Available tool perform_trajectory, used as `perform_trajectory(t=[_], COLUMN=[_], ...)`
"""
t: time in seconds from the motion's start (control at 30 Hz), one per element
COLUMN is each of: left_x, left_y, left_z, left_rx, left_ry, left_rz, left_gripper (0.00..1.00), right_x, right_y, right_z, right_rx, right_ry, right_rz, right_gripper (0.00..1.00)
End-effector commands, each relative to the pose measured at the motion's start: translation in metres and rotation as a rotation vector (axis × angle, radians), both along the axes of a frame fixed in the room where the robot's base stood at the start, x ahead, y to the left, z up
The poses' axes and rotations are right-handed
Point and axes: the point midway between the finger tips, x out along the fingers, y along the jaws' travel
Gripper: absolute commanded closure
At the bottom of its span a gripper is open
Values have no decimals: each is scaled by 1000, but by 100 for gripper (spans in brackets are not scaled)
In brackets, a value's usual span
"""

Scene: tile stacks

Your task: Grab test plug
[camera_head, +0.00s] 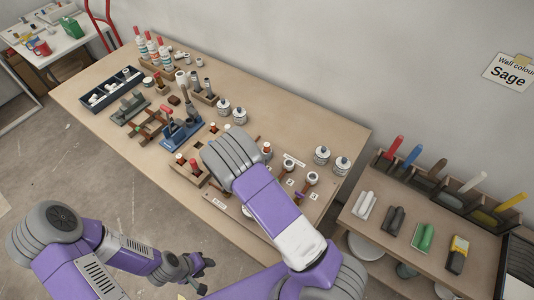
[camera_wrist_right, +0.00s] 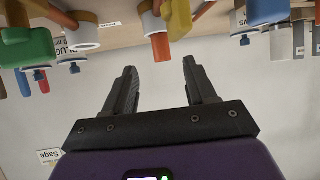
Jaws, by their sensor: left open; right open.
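My right gripper (camera_wrist_right: 160,75) is open and empty in the right wrist view, its two dark fingers apart. That view is upside down, with coloured pieces along its top edge. These include a green piece (camera_wrist_right: 28,50), an orange cylinder (camera_wrist_right: 160,45) and a white ring-shaped piece (camera_wrist_right: 82,42). I cannot tell which piece is the test plug. In the head view my right arm hides its gripper over the bench. My left gripper (camera_head: 203,276) is open, low in front of the bench, away from the objects.
The wooden bench (camera_head: 290,120) holds red-capped bottles (camera_head: 152,49), a dark tray (camera_head: 112,90), a blue device (camera_head: 181,130) and several small jars. A lower side shelf (camera_head: 380,232) carries coloured tools. The bench's back strip along the wall is mostly clear.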

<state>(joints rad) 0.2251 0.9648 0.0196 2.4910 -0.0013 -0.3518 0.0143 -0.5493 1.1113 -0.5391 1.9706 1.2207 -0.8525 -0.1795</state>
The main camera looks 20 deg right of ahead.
Motion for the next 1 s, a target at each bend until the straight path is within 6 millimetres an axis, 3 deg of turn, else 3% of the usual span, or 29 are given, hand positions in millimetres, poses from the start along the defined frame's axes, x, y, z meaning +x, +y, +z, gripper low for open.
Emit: perform_trajectory(t=[0.5, 0.8, 0.83, 1.0], left_x=[0, 0, 0, 0], left_y=[0, 0, 0, 0], left_z=[-2, -2, -2, -2], left_rx=[0, 0, 0, 0], left_ry=[-1, -1, -1, -1], left_rz=[-1, 0, 0, 0], left_gripper=[57, 57, 57, 57], right_x=[41, 45, 45, 45], right_y=[-45, -49, -49, -48], right_z=[-26, -29, -29, -29], right_rx=[-1, 0, 0, 0], right_ry=[0, 0, 0, 0], right_rz=[-2, -1, -1, -1], right_gripper=[44, 44, 46, 72])
